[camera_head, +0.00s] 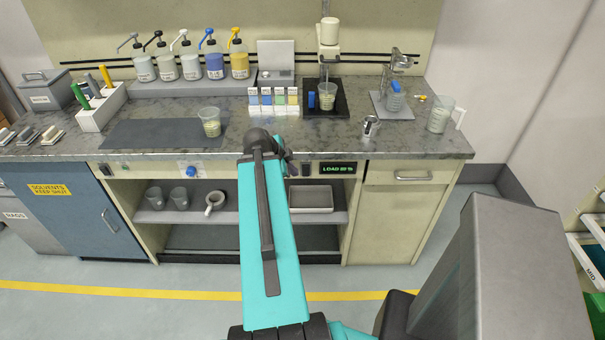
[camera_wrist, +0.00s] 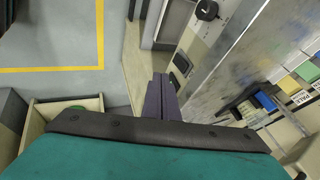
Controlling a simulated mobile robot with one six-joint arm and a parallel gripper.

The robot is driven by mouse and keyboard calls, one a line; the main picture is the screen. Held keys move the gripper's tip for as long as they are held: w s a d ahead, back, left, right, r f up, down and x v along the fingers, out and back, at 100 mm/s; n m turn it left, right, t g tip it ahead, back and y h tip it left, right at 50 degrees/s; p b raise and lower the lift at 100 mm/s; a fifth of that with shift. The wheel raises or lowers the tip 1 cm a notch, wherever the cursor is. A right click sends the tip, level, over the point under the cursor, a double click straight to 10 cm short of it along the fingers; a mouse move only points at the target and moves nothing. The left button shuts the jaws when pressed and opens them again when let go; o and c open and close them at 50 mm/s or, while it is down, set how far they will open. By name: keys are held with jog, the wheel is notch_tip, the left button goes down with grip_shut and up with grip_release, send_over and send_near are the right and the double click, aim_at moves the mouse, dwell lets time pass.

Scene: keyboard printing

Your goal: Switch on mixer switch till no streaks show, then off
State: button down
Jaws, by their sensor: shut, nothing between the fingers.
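The mixer (camera_head: 328,32) is a pale head on a column at the back of the bench. A cup of pale yellow contents (camera_head: 327,96) stands on its black base (camera_head: 313,108); streaks are too small to tell. A dark switch (camera_head: 306,168) sits on the bench front below the mixer, left of a green-lit display (camera_head: 338,168). In the wrist view a dark rocker switch (camera_wrist: 182,65) shows on the pale front panel, just beyond my gripper. My gripper (camera_wrist: 162,88) is shut and empty, apart from that switch in the picture. In the head view my arm hides most of it.
The bench top (camera_head: 420,142) carries another cup (camera_head: 209,121), several pump bottles (camera_head: 190,62), a small metal pot (camera_head: 371,127) and a clear jug (camera_head: 438,115). An open shelf (camera_head: 240,215) lies under the bench front. The floor in front is clear.

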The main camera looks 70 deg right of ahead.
jog(key=p, duration=0.3)
send_near(304, 174)
jog(key=shift+s+f, duration=1.7)
jog(key=shift+f, duration=0.6)
jog(key=shift+w+d+f+p, duration=0.2)
jog(key=shift+w+d+p, duration=0.1)
jog(key=shift+d, duration=0.35)
jog(key=shift+w+d+f+p, duration=0.15)
jog(key=shift+w+d+p, duration=0.15)
jog(key=shift+d, duration=0.35)
jog(key=shift+s+d+f+b, duration=0.15)
jog(key=shift+s+f+b, duration=0.1)
jog(key=shift+b, duration=0.5)
